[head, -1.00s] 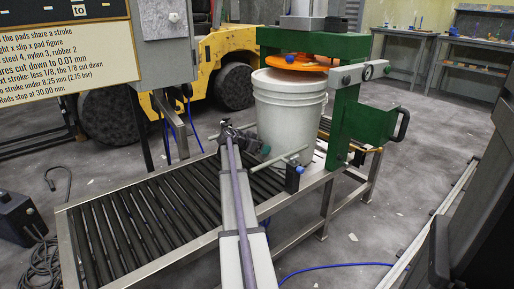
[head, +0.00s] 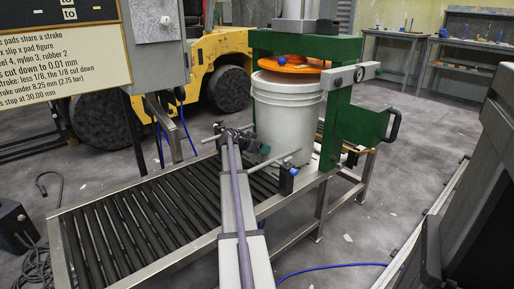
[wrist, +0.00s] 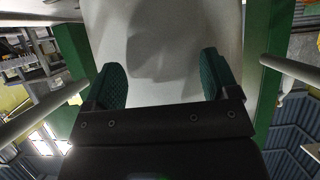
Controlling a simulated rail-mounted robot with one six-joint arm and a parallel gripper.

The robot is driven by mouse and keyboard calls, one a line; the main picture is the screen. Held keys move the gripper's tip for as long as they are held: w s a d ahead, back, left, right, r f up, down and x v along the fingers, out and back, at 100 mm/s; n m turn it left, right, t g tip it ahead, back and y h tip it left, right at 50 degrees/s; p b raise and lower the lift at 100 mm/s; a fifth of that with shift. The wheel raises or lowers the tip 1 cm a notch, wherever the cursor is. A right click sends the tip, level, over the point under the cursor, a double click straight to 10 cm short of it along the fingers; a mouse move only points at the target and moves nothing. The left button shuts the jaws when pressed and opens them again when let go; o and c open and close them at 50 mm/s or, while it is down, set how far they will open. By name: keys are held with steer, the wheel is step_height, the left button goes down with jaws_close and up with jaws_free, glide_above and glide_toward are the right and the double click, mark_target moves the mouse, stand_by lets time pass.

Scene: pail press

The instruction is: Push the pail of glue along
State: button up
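The white pail (head: 284,118) stands upright on the roller conveyor (head: 150,212), inside the green press frame (head: 343,112) and under its orange disc (head: 291,64). My gripper (head: 262,150) is at the near left side of the pail. In the wrist view the pail's pale wall (wrist: 165,50) fills the space beyond my gripper (wrist: 166,75). The two green-padded fingers are spread apart with nothing between them. I cannot tell whether the fingertips touch the pail. The far side of the pail is hidden.
A guide rod with a blue-tipped block (head: 287,180) stands at the conveyor's near edge. A grey cabinet (head: 156,42) and a sign (head: 62,52) are at upper left. A yellow forklift (head: 200,80) is behind. The rollers left of my gripper are clear.

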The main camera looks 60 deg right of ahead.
mark_target(264, 143)
steer(key=shift+s+d, duration=0.3)
steer(key=shift+d, duration=0.45)
steer(key=shift+s+d, duration=0.25)
steer(key=shift+d, duration=0.6)
steer(key=shift+s+d, duration=0.3)
steer(key=shift+d, duration=0.4)
steer(key=a+r+p, duration=0.1)
steer(key=w+a+r+p, duration=0.1)
steer(key=a+r+p, duration=0.2)
steer(key=r+p, duration=0.1)
steer(key=shift+w+a+r, duration=0.15)
steer(key=shift+w+a, duration=0.2)
steer(key=shift+a, duration=0.05)
